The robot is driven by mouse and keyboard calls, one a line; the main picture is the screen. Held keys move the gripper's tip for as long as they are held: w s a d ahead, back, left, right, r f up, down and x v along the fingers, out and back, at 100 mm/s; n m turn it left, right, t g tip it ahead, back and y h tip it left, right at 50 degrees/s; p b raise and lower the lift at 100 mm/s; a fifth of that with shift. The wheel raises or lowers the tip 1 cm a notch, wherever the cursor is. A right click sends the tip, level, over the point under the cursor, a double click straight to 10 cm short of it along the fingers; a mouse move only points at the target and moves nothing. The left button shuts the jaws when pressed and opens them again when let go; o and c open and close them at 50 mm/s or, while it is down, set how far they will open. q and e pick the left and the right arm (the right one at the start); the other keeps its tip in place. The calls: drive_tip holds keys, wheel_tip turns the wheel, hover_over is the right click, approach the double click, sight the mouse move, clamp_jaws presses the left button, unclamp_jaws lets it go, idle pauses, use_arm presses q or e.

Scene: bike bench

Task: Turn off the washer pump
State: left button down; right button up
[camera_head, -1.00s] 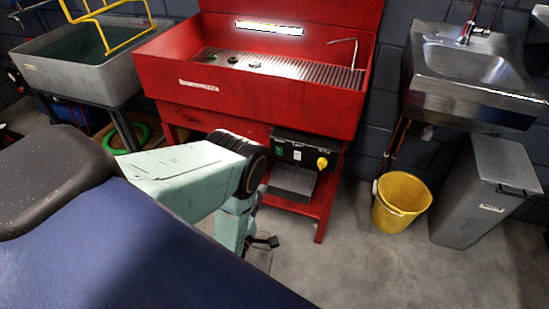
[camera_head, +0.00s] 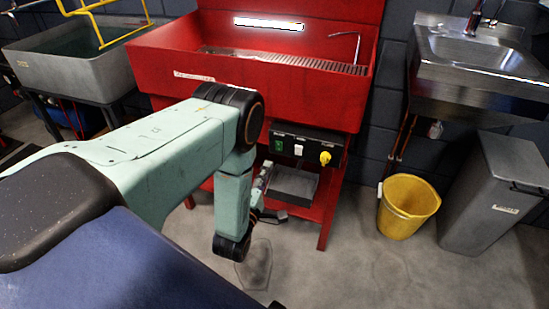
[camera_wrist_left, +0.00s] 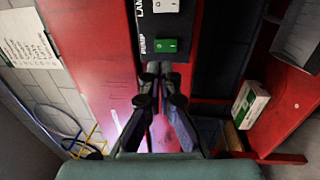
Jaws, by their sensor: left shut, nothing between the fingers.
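The red parts washer (camera_head: 250,95) stands against the wall, with a black control panel (camera_head: 310,145) on its front. The panel has a green switch (camera_head: 278,145), a white switch (camera_head: 298,150) and a yellow knob (camera_head: 325,157). In the left wrist view the green rocker (camera_wrist_left: 166,45) sits beside the word PUMP, with the white rocker (camera_wrist_left: 166,6) by LAMP. My left gripper (camera_wrist_left: 160,70) is shut and empty, its tips just below the green rocker in that view. I cannot tell whether they touch. In the head view the gripper (camera_head: 265,172) is small, below the green switch. My right gripper is not in view.
A grey box (camera_head: 293,184) sits below the panel. A grey tub (camera_head: 75,68) stands at the left. The floor in front is clear.

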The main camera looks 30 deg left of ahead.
sight(278, 143)
use_arm(q)
drive_tip(key=b+x, duration=0.1)
drive_tip(key=x, duration=0.6)
drive_tip(key=shift+b, duration=0.4)
drive_tip(key=shift+r, duration=0.1)
drive_tip(key=shift+w+a+r+g+p, duration=0.1)
drive_tip(key=shift+w+r+g+p, duration=0.35)
drive_tip(key=shift+p, duration=0.35)
drive_tip(key=shift+f, duration=0.2)
drive_tip(key=shift+s, duration=0.1)
